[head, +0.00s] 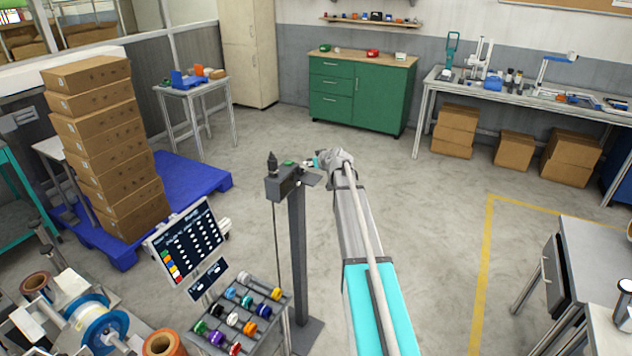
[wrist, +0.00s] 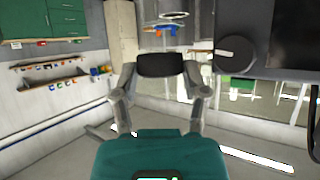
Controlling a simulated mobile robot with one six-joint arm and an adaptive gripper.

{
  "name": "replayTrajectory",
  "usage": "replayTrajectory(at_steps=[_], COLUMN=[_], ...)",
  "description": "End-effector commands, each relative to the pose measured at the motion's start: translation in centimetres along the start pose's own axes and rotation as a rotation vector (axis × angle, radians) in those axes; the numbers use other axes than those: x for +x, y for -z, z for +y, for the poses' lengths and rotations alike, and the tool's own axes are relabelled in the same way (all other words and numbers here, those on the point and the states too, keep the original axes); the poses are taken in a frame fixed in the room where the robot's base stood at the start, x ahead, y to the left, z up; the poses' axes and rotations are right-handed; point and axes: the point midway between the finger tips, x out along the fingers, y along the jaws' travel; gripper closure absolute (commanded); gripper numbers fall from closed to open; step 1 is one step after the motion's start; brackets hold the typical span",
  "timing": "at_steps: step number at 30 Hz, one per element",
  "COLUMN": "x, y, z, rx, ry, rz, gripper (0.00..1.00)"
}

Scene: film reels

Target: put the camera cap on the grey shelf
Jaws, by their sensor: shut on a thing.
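My gripper (wrist: 160,78) is shut on a small black cap with rounded ends (wrist: 160,65), one finger at each side of it in the wrist view. In the head view my gripper (head: 311,163) is at the far end of my arm, close to the top of a dark grey post. The cap is too small to make out there. A dark grey box (head: 283,187) with a small grey ledge (head: 312,178) at its right tops the post; this may be the grey shelf, but I cannot tell for sure. The gripper appears beside and slightly above the ledge.
A black knob (head: 272,161) stands on the box. A rack of coloured reels (head: 240,315) and a screen (head: 187,247) are below left. Stacked cartons (head: 105,140) stand on a blue pallet (head: 205,185). A green cabinet (head: 360,92) is at the back.

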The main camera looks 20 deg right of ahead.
Motion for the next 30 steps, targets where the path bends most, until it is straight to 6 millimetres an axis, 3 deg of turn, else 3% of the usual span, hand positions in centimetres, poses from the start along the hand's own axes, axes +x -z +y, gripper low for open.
replayTrajectory(at_steps=[6, 22, 30], x=[0.9, 1.0, 1.8], y=[-1.8, -2.0, -3.5], z=[0.1, 0.1, 0.2], rx=[0.0, 0.001, 0.001], ry=[0.0, -0.001, -0.002], rz=[0.0, 0.0, 0.0], gripper=[0.75, 0.75, 0.75])
